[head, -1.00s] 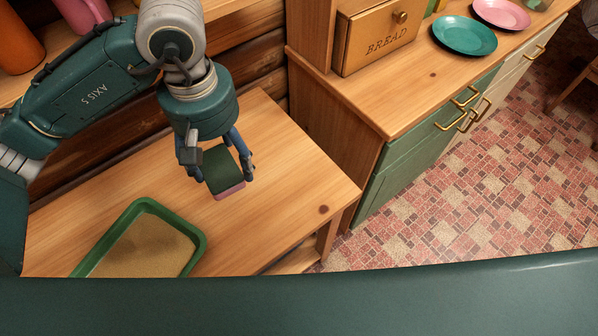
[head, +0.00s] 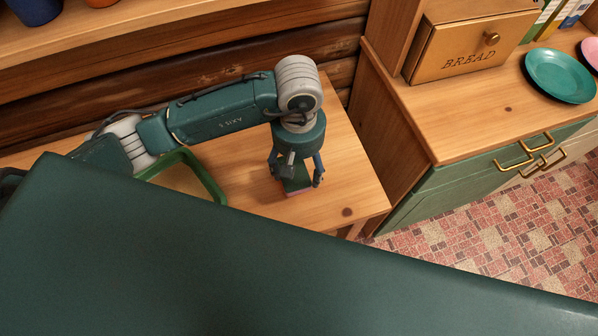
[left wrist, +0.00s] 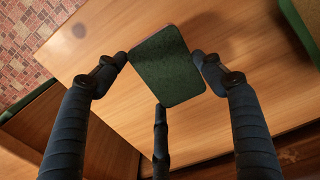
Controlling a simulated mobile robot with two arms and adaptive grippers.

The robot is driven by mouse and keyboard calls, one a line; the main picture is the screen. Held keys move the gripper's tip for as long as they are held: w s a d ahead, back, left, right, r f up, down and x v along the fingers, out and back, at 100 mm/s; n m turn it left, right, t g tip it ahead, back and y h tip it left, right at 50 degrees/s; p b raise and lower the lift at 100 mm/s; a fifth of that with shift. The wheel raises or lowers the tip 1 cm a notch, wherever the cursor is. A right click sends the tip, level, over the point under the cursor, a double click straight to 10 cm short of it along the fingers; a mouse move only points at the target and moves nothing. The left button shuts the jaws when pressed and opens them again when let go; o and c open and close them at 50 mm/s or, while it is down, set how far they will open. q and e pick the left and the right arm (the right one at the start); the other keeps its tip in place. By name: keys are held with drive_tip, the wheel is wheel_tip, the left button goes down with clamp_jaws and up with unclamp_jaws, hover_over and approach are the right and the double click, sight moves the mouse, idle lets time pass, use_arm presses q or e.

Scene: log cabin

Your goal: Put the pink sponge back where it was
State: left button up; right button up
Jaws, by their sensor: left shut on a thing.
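The sponge (head: 296,185) has a dark green upper face and a pink lower edge. My left gripper (head: 296,181) is shut on it above the right part of the wooden table (head: 345,175), pointing down. In the left wrist view the green face of the sponge (left wrist: 167,65) sits between the dark fingers. The sponge is low over the table; I cannot tell whether it touches. A green-rimmed tray (head: 212,180) stands left of the gripper, partly hidden by my arm and body. My right gripper is not in view.
A wooden cabinet with a green front (head: 450,190) stands right of the table, with a bread box (head: 470,50) and a teal plate (head: 560,75) on top. A shelf (head: 150,30) runs along the log wall. The tabletop around the sponge is clear.

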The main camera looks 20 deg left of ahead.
sight(299, 177)
use_arm(q)
drive_tip(key=shift+f, duration=0.75)
wheel_tip(299, 177, down, 4)
drive_tip(key=shift+r+p, duration=0.25)
drive_tip(key=shift+p, duration=0.1)
drive_tip(key=shift+f+b, duration=0.2)
drive_tip(key=shift+b, duration=0.1)
drive_tip(key=o, duration=0.9)
drive_tip(key=shift+c, duration=0.2)
drive_tip(key=shift+o, duration=0.9)
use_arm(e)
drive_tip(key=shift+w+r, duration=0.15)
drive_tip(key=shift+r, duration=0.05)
use_arm(q)
drive_tip(key=shift+r, duration=0.1)
